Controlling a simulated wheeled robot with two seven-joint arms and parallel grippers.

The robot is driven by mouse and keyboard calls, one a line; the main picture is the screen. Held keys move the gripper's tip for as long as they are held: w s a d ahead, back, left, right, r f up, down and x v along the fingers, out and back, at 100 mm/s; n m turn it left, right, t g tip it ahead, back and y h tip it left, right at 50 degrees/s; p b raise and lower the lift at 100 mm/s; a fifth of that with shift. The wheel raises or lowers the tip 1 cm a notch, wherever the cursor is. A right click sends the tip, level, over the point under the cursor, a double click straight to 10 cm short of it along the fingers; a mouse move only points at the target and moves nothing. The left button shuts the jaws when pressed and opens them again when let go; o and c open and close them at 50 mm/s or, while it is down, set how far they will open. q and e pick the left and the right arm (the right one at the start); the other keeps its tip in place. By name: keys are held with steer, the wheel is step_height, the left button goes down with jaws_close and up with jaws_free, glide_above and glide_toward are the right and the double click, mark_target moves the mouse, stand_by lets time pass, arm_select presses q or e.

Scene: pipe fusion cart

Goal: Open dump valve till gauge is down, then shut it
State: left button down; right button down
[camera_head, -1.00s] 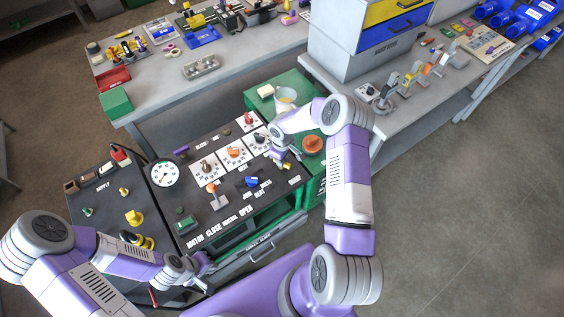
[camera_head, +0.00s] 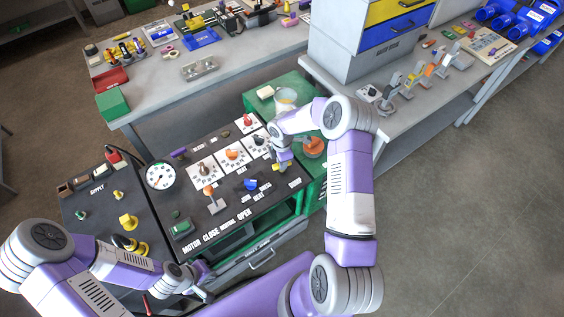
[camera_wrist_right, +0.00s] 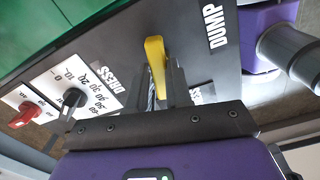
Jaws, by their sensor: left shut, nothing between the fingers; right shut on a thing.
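The dump valve's yellow handle (camera_wrist_right: 155,58) stands beside the DUMP label on the dark panel in the right wrist view. My right gripper (camera_wrist_right: 166,88) is shut on this handle. In the head view the right gripper (camera_head: 282,166) is at the right edge of the panel and covers most of the valve. The round white gauge (camera_head: 160,176) is at the panel's left side; its needle is too small to read surely. My left gripper (camera_head: 205,292) is shut and empty near the front left of the panel, clear of the controls.
The panel also bears an orange-topped lever (camera_head: 210,191), a blue knob (camera_head: 250,184) and several dials on white plates. A supply panel (camera_head: 95,205) with yellow fittings lies to the left. An orange round part (camera_head: 314,145) is close behind the right gripper.

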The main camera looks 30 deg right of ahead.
steer(key=shift+n, duration=1.5)
steer(key=c, duration=1)
jaws_free()
steer(key=shift+c, duration=0.2)
step_height(320, 180, up, 8)
steer(key=shift+f, duration=0.2)
